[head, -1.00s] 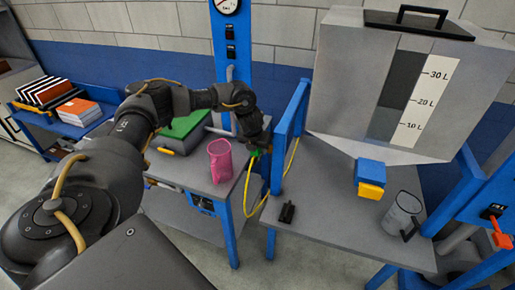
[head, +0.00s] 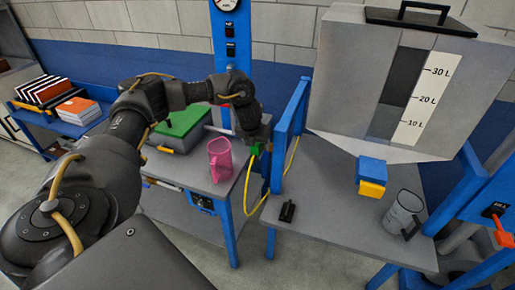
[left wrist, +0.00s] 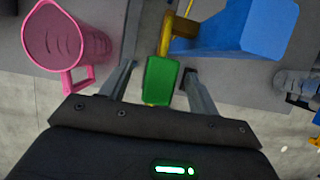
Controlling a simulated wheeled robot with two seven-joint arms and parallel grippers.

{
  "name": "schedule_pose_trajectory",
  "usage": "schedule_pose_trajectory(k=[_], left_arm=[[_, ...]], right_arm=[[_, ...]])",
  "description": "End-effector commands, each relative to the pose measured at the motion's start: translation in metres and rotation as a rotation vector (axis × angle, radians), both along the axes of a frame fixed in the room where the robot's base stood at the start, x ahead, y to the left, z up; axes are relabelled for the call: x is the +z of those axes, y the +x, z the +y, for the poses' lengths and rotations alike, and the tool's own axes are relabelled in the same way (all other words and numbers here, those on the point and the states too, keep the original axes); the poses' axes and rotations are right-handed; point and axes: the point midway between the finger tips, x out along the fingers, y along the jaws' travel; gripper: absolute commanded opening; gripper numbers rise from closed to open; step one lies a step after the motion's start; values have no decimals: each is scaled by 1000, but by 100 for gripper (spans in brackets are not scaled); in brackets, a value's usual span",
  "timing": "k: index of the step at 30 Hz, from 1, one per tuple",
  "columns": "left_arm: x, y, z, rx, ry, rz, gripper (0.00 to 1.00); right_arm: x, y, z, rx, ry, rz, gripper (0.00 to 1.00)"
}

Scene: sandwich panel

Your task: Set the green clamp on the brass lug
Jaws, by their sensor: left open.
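The green clamp (left wrist: 160,80) lies between the two fingertips of my left gripper (left wrist: 158,71) in the left wrist view, with gaps on both sides. The gripper is open. In the head view the clamp (head: 255,149) is a small green patch by my left gripper (head: 260,142), beside the blue post. A yellow cable (head: 249,195) hangs from it. A brass-coloured piece, apparently the brass lug (left wrist: 185,27), juts from the blue post just beyond the clamp. I cannot tell whether the clamp grips it. My right gripper is out of view.
A pink jug (head: 220,159) stands on the left bench near the gripper. The blue post (head: 287,135) rises close beside it.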

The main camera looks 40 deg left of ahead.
Motion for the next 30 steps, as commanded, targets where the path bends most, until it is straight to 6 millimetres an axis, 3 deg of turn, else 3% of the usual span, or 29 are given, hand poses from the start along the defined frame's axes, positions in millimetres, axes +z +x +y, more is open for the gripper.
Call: schedule_pose_trajectory(k=[7, 12, 30], left_arm=[[45, -18, -7, -1, 0, -5, 61], [67, -25, -9, 0, 1, -4, 61], [71, -29, -9, 2, -1, 0, 61]], right_arm=[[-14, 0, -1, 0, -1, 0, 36], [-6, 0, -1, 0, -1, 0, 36], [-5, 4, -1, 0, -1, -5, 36]])
